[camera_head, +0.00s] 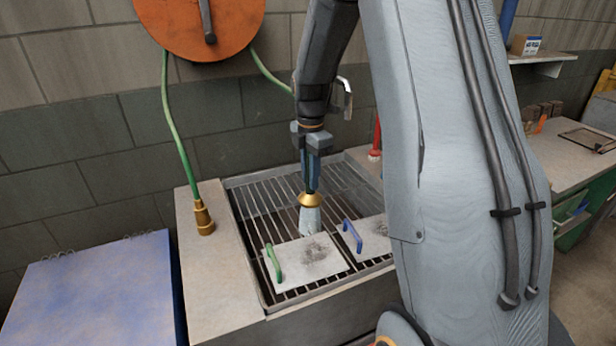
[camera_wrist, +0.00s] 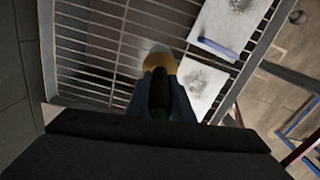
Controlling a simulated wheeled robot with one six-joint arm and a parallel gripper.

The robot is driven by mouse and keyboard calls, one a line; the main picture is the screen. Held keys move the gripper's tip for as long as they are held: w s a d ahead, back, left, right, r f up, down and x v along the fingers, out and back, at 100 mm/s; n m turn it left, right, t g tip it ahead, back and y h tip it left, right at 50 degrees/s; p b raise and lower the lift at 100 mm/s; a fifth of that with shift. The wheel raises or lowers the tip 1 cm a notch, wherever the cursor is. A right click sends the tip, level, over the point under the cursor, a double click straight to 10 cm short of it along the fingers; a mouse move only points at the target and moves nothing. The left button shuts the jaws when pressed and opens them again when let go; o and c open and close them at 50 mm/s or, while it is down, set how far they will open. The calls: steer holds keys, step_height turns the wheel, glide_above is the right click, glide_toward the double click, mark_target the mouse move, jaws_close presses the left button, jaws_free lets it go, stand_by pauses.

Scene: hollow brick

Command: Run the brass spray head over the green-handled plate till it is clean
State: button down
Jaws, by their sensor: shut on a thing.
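My gripper (camera_head: 312,160) is shut on the brass spray head (camera_head: 309,200), which points down above the sink grate. A pale cone of spray comes out below it, at the back edge of the green-handled plate (camera_head: 296,270). This plate lies flat on the grate, white with a dark smudge near its back right and a green handle (camera_head: 273,262) on its left. In the wrist view the spray head (camera_wrist: 160,60) is in front of my jaws, and the smudged plate (camera_wrist: 203,82) shows to the right; its green handle is hidden there.
A second smudged plate with a blue handle (camera_head: 352,236) lies just right, partly behind my arm. The grate (camera_head: 262,208) sits in a sink. A brass fitting (camera_head: 204,217) on a green hose stands on the left ledge. An orange reel (camera_head: 180,25) hangs above.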

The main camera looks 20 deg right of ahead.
steer(key=s+p, duration=0.3)
steer(key=s, duration=0.5)
steer(key=shift+s+p, duration=0.15)
steer(key=shift+p, duration=0.25)
stand_by(1.5)
steer(key=shift+s, duration=0.1)
steer(key=shift+s, duration=0.5)
steer(key=shift+s+p, duration=0.15)
steer(key=shift+p, duration=0.15)
steer(key=shift+a, duration=0.15)
stand_by(0.3)
steer(key=a+p, duration=0.1)
steer(key=a, duration=0.6)
steer(key=shift+a, duration=0.15)
stand_by(1.5)
steer(key=shift+a, duration=0.2)
stand_by(0.8)
